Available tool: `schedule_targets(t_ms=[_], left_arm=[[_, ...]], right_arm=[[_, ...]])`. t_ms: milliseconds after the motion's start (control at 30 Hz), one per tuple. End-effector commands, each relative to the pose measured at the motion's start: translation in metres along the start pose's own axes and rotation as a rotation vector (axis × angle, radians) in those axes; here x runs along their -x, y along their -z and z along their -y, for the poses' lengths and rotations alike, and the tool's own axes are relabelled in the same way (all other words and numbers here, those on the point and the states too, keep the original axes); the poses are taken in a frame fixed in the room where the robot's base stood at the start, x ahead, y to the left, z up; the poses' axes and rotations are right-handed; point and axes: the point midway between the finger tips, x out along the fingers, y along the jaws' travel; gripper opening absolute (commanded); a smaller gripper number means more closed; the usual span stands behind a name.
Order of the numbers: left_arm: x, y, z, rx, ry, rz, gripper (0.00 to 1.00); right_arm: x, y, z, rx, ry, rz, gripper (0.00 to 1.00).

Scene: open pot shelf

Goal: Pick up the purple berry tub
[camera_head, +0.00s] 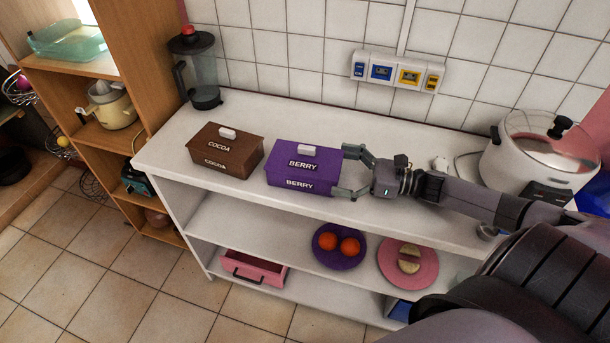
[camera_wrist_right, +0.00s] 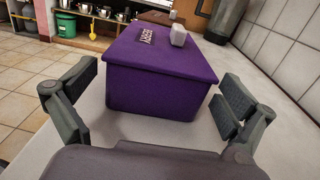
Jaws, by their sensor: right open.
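The purple berry tub (camera_head: 303,172) stands upright on the white top shelf, with a lid, a white knob and the label BERRY. My right gripper (camera_head: 347,172) is at its right end, open, with its two fingers spread and apart from each other. In the right wrist view the tub (camera_wrist_right: 162,84) fills the middle, lying between and beyond the open fingers of the gripper (camera_wrist_right: 155,105). I cannot tell whether either finger touches the tub. My left gripper does not show.
A brown cocoa tub (camera_head: 225,152) stands left of the berry tub, with a narrow gap. A blender (camera_head: 202,75) is at the back left and a white cooker (camera_head: 535,155) at the right. Wall sockets (camera_head: 397,72) are behind. Plates with food (camera_head: 338,262) are on the shelf below.

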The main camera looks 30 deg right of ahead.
Motion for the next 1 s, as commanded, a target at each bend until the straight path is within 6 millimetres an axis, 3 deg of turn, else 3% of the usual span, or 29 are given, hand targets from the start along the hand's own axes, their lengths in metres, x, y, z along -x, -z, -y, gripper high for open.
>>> schedule_targets(t_ms=[300, 600, 1000], left_arm=[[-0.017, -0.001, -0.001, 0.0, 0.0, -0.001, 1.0], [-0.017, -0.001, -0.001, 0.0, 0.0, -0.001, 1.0], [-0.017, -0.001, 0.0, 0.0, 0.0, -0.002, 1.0]], right_arm=[[-0.042, 0.0, 0.0, 0.001, -0.001, 0.002, 1.0], [-0.046, -0.001, 0.0, -0.001, -0.001, 0.001, 1.0], [-0.046, 0.0, 0.0, -0.001, 0.0, 0.0, 0.74]])
